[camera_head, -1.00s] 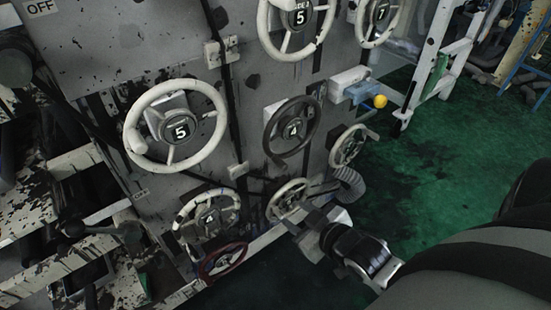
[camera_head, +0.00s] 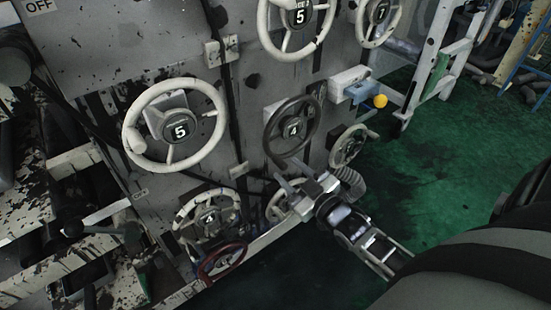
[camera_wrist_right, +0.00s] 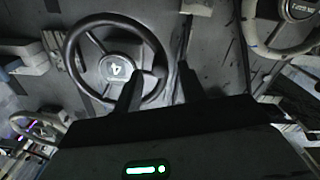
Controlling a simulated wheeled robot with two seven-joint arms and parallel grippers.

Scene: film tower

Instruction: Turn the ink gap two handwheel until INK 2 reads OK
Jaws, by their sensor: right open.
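A dark handwheel (camera_head: 270,134) with a "4" on its hub is on the grey machine panel; it also shows in the wrist view (camera_wrist_right: 70,45). I cannot read which wheel is ink gap two, and no INK 2 reading is legible. My right gripper (camera_head: 291,175) is open, just below the dark wheel. In the wrist view the right gripper (camera_wrist_right: 158,82) has one finger over the wheel's inside and one outside its rim, with the rim between them in the picture. I cannot tell whether the fingers reach around it. My left gripper is not in view.
A large cream wheel (camera_head: 129,125) reads 5; another cream wheel (camera_head: 262,22) is above. Smaller wheels (camera_head: 181,215) and a dark red wheel (camera_head: 203,272) sit low. A yellow knob (camera_head: 380,101) sticks out at right. Green floor (camera_head: 430,180) is open to the right.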

